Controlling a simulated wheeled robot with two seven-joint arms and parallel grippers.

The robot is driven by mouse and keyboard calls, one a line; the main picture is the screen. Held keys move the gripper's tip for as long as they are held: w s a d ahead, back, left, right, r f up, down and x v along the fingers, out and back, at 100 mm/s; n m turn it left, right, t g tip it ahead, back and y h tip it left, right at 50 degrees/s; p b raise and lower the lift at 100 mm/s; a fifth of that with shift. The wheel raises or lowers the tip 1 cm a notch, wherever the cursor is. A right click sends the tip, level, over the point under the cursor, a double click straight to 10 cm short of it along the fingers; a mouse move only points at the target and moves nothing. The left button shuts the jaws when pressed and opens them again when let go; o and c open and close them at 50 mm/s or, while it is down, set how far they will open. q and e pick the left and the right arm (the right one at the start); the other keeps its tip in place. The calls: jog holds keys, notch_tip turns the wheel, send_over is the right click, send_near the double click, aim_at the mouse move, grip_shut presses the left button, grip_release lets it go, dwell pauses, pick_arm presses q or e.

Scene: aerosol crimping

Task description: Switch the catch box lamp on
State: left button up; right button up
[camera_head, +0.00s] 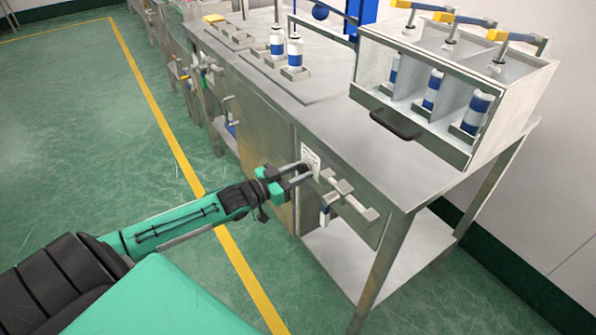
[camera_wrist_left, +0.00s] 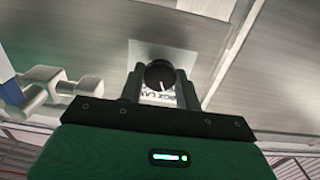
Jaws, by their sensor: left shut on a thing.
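My left gripper (camera_head: 300,173) reaches the front side of the steel bench and is shut on a round black knob (camera_wrist_left: 160,75). The knob sits on a white label plate (camera_wrist_left: 148,52) fixed to the bench side; its lettering is partly covered by my gripper, with "BOX LA" readable. A white line on the knob face points downward in the left wrist view. In the head view the plate (camera_head: 309,158) shows just behind the fingertips, and the knob is mostly hidden by them. No lit lamp can be made out. My right gripper is in neither view.
Metal handle fittings (camera_head: 345,195) stick out of the bench side just right of my gripper. A clear-fronted box (camera_head: 455,85) with blue-banded cans and yellow-tipped levers stands on the steel bench (camera_head: 330,120). The green floor at the left is open.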

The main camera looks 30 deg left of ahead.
pick_arm(q)
jog(key=shift+r+m+p, duration=0.15)
jog(key=shift+m+p, duration=0.35)
jog(key=shift+m, duration=0.1)
jog(key=m+p, duration=0.3)
jog(key=m, duration=0.3)
jog(key=shift+m+p, duration=0.75)
jog(key=shift+m, duration=1.15)
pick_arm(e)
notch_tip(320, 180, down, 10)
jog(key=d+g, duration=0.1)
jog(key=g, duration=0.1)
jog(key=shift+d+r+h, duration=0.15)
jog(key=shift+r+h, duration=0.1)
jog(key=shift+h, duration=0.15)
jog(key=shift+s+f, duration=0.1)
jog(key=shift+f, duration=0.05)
pick_arm(q)
jog(key=o, duration=1)
jog(key=shift+c, duration=0.2)
